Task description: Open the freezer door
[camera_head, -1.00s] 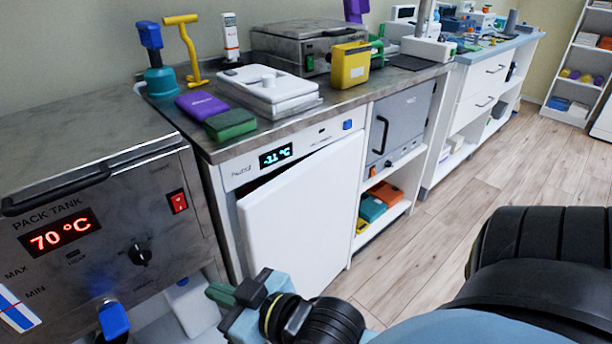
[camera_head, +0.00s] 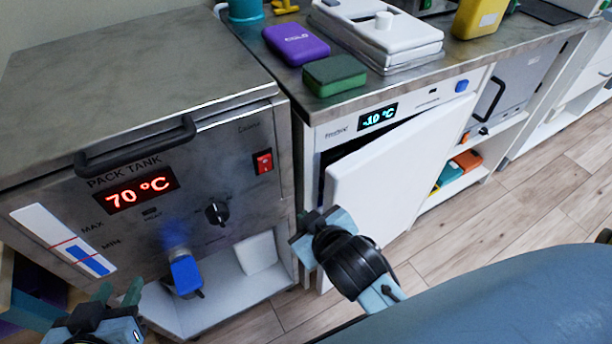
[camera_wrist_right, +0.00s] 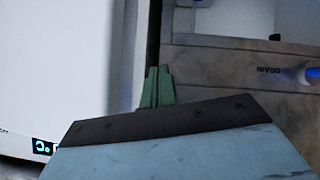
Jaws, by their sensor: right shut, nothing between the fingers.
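The freezer (camera_head: 340,128) stands under the counter, with a lit temperature display (camera_head: 377,117) on its front. Its white door (camera_head: 395,175) is ajar, with a dark gap along the top and left edge. My right gripper (camera_head: 308,236) is at the door's left edge; its fingertips are hard to see there. In the right wrist view its green fingers (camera_wrist_right: 157,87) are shut and empty, at the dark strip beside a white panel (camera_wrist_right: 60,70). My left gripper (camera_head: 119,292) is low at the left, its fingers apart and empty, away from the freezer.
The steel pack tank (camera_head: 150,140) stands close on the left of the freezer, with a blue drain tap (camera_head: 186,274) in front. A purple box (camera_head: 296,44) and a green block (camera_head: 335,75) lie on the counter. Open wooden floor (camera_head: 540,200) lies to the right.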

